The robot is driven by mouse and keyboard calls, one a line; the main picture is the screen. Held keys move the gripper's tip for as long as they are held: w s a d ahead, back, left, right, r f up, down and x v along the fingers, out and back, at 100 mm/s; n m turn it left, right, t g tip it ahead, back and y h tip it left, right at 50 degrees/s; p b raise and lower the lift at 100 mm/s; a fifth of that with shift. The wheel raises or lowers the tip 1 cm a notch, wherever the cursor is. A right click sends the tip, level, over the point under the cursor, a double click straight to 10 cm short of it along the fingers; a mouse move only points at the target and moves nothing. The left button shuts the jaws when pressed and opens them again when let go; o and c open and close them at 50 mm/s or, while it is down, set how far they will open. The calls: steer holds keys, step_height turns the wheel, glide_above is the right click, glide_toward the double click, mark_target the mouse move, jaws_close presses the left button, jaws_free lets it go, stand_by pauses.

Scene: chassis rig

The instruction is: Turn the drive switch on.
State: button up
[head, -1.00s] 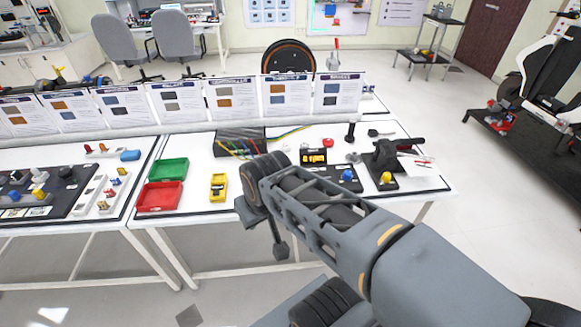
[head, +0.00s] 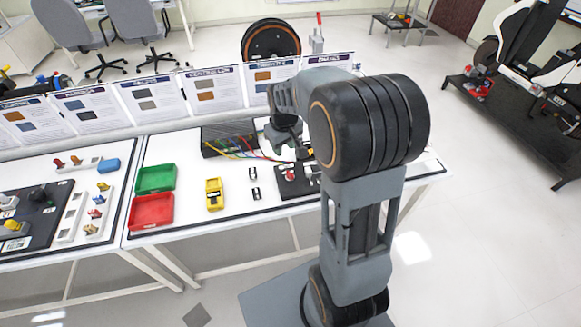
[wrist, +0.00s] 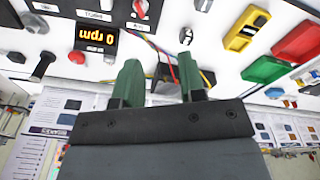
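My gripper (wrist: 158,76) is open, with two green fingers spread apart and nothing between them. In the head view my gripper (head: 298,148) is over the back of the table, partly hidden by my arm. Beyond the fingers in the wrist view is a dark display (wrist: 97,38) reading 0 rpm, upside down. A round red button (wrist: 77,57) is beside it. A small red-topped control (wrist: 141,7) is at the top edge, near small labels. I cannot tell which control is the drive switch. In the head view a red control (head: 290,174) sits on a dark panel left of my arm.
Coloured wires (head: 240,148) lie near my gripper. Upright info cards (head: 212,92) line the back edge. A black lever (wrist: 42,65) shows in the wrist view.

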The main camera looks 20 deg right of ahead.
steer(key=n+g+p, duration=0.1)
steer(key=p, duration=0.1)
glide_above(290, 173)
step_height(290, 173, down, 7)
step_height(290, 173, down, 14)
steer(key=shift+f+p, duration=0.1)
steer(key=shift+p, duration=0.95)
jaws_close()
